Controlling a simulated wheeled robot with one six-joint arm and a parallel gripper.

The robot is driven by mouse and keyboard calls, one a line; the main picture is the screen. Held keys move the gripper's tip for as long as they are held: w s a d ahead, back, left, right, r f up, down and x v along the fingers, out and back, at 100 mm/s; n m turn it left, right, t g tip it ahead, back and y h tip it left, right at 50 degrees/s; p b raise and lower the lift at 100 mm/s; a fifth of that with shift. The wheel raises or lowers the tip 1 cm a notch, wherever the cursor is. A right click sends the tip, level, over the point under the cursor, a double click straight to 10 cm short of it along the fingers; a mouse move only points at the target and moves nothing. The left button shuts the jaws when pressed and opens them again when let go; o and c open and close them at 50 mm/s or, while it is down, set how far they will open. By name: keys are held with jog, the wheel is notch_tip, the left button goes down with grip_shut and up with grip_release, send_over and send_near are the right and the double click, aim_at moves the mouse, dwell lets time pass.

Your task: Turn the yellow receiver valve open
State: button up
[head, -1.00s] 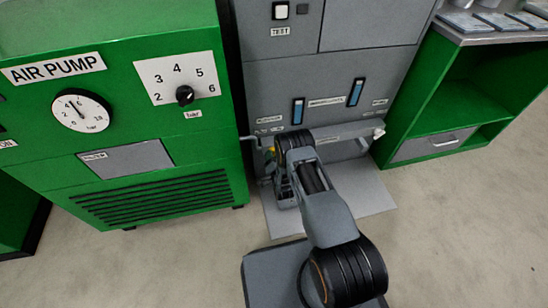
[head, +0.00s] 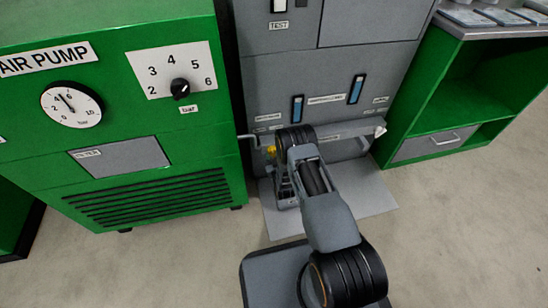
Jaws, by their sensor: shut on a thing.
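The yellow receiver valve (head: 271,151) is a small yellow part low on the front of the grey cabinet, by a thin pipe at the gap next to the green air pump. Only a small piece of it shows; my arm covers the rest. My gripper (head: 277,160) is at the valve and shut on it. Its fingertips are mostly hidden behind my wrist and arm links, so the exact grip and the valve's angle cannot be made out.
The green air pump (head: 150,180), with a pressure gauge (head: 72,104) and black bar knob (head: 180,88), stands close on the left. The grey cabinet (head: 290,75) has two blue-faced gauges. A green shelf (head: 455,95) stands right. Floor is clear at lower right.

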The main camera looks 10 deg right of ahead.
jog(key=n, duration=0.3)
jog(key=n+b, duration=0.1)
jog(key=n, duration=0.2)
jog(key=shift+d+r+n, duration=0.1)
jog(key=shift+d+n, duration=0.1)
jog(key=shift+n, duration=0.1)
dwell(0.5)
jog(key=o, duration=0.9)
jog(key=shift+s, duration=0.1)
jog(key=s+p, duration=0.4)
jog(key=s, duration=0.9)
jog(key=shift+s, duration=0.3)
